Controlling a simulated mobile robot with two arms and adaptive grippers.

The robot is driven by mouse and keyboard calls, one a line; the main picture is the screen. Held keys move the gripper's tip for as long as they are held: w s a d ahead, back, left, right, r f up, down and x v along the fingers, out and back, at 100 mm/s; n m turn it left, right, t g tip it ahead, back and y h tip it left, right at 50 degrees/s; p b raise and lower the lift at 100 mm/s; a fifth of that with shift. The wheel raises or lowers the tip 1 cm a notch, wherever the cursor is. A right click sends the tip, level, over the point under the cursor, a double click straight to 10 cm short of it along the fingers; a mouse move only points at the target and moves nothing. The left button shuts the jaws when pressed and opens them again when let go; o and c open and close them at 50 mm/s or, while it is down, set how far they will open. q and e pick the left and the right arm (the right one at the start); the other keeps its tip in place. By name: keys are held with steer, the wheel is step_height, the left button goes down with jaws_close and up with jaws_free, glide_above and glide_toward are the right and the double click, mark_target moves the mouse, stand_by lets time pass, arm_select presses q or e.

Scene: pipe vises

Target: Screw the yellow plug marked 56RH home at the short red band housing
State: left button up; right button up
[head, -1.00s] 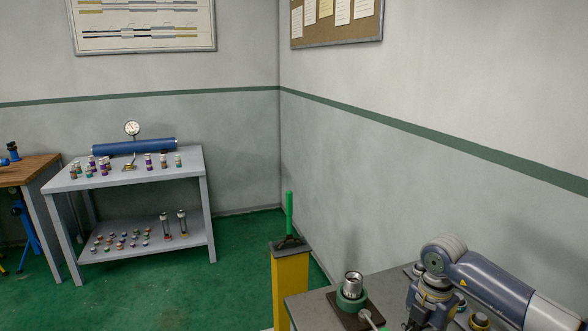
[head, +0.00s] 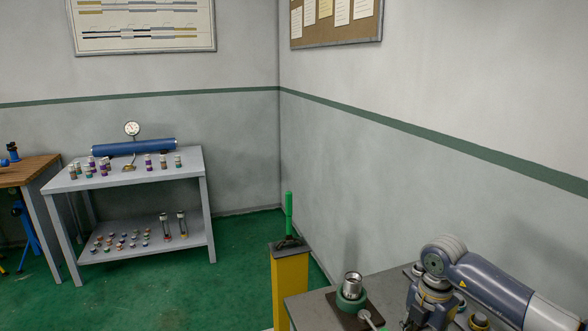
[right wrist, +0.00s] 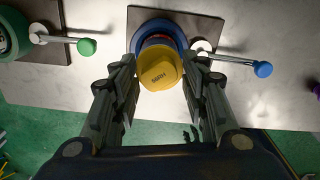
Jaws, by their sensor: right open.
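The yellow plug (right wrist: 158,72) marked 56RH shows in the middle of the right wrist view, its marked end face toward the camera. Behind it a small strip of red (right wrist: 154,41) shows inside the blue vise ring (right wrist: 143,30); how far the plug sits in the housing is hidden. My right gripper (right wrist: 159,66) is open, with one finger on each side of the plug and a visible gap at both. In the head view my right arm reaches down at the bottom right, and its fingertips are out of frame. My left gripper is in neither view.
A blue-knobbed handle (right wrist: 240,63) sticks out right of the blue vise. A green vise (head: 350,299) with a silver fitting (head: 352,283) stands to the left on the same bench. A yellow post (head: 291,290) stands beyond the bench. A grey shelf table (head: 180,168) holds several fittings.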

steer(key=n+b, duration=0.1)
steer(key=n, duration=0.4)
steer(key=shift+w+f+b, duration=0.1)
steer(key=shift+b, duration=0.2)
steer(key=n, duration=0.2)
steer(key=shift+n+b, duration=0.3)
steer(key=shift+b, duration=0.05)
steer(key=n, duration=0.2)
steer(key=shift+n, duration=0.3)
jaws_close()
steer(key=m, duration=0.4)
steer(key=shift+m+p, duration=0.8)
steer(key=shift+m, duration=1.3)
